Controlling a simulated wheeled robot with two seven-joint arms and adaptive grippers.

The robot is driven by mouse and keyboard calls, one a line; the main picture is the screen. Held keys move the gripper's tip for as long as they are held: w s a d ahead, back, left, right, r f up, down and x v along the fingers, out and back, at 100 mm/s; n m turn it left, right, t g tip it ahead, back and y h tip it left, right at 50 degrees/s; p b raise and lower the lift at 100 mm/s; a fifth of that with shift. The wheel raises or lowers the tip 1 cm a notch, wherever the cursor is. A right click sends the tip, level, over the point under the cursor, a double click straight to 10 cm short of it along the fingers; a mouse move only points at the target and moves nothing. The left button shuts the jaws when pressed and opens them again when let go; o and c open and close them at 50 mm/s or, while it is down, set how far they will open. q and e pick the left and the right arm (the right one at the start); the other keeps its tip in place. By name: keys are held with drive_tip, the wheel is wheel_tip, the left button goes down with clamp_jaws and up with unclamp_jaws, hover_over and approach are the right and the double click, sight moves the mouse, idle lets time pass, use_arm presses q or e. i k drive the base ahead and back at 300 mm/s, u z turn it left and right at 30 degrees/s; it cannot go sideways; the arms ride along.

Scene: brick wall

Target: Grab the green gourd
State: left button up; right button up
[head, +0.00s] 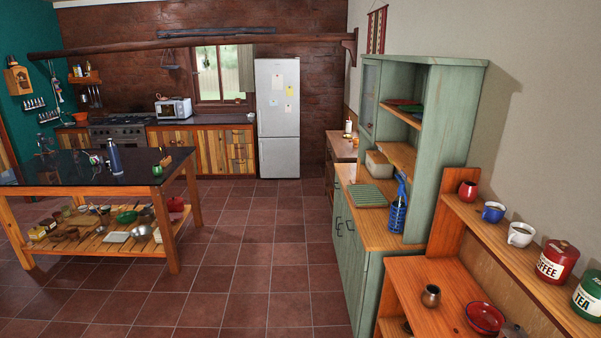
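A small green cup-like item (157,170) stands near the front right corner of the dark-topped kitchen island (70,178). It looks like the green gourd, but it is too small to be sure. A brown, round gourd-like pot (431,295) sits on the wooden shelf at the lower right. Neither of my grippers shows in the head view.
The island's lower shelf holds several bowls and dishes. Open tiled floor (250,250) lies between the island and the green cabinet (440,150) on the right. A fridge (278,118) stands at the back. Red COFFEE (557,262) and green TEA (588,296) canisters stand on the right shelf.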

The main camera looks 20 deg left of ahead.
sight(157, 168)
drive_tip(key=u, duration=0.7)
drive_tip(key=i, duration=1.85)
drive_tip(key=u, duration=1.2)
drive_tip(key=i, duration=4.45)
drive_tip(key=z, duration=0.2)
